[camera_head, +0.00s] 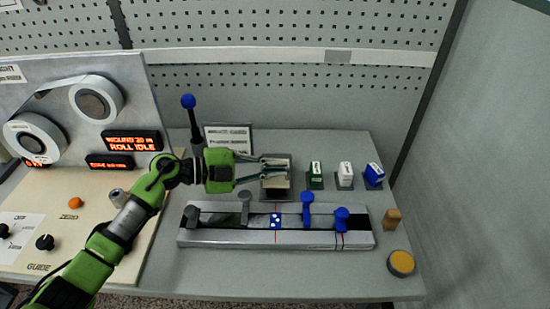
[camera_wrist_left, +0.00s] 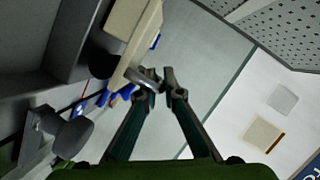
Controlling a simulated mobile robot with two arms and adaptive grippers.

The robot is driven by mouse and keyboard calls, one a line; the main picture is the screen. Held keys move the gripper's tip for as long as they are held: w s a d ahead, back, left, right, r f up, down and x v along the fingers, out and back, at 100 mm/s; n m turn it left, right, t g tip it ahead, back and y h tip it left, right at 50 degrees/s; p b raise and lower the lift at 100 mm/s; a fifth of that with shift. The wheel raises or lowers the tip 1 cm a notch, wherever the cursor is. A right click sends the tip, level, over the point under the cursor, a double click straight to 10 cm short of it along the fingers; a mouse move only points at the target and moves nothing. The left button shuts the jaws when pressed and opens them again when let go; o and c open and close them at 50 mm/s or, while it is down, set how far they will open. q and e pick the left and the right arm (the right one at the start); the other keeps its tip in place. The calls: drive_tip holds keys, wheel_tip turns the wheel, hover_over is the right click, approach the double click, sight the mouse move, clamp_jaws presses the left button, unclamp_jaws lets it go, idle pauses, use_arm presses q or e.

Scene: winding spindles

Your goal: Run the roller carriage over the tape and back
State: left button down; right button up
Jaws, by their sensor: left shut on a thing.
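The long grey rail fixture (camera_head: 210,237) lies across the table front. A blue patch with white dots (camera_head: 276,221) sits at its middle and also shows in the left wrist view (camera_wrist_left: 45,121). A grey post (camera_head: 245,205) stands on the rail left of the patch; I cannot tell whether it is the roller carriage. The exact contact is unclear. My right gripper is out of view.
Two blue posts (camera_head: 307,208) (camera_head: 341,218) stand on the rail's right half. Green, white and blue blocks stand in holders behind it. A yellow button (camera_head: 401,262) is at the front right. A tape-roll panel (camera_head: 80,125) stands left. A blue-knobbed lever (camera_head: 189,103) rises behind my arm.

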use_arm(q)
drive_tip(key=s+p, duration=0.1)
drive_tip(key=s, duration=0.1)
drive_tip(key=s+p, duration=0.3)
drive_tip(key=s, duration=0.2)
drive_tip(key=shift+r, duration=0.4)
drive_tip(key=s+p, duration=0.2)
drive_tip(key=s, duration=0.1)
drive_tip(key=s+p, duration=0.1)
drive_tip(key=shift+s+f+p, duration=0.3)
drive_tip(key=shift+s, duration=0.1)
drive_tip(key=shift+s+f, duration=0.1)
drive_tip(key=shift+s, duration=0.35)
drive_tip(key=shift+f, duration=0.1)
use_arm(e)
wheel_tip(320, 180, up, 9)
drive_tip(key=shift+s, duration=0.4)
use_arm(q)
drive_tip(key=shift+d, duration=0.1)
drive_tip(key=c, duration=2.2)
unclamp_jaws()
drive_tip(key=shift+o, duration=0.2)
drive_tip(key=shift+s, duration=0.15)
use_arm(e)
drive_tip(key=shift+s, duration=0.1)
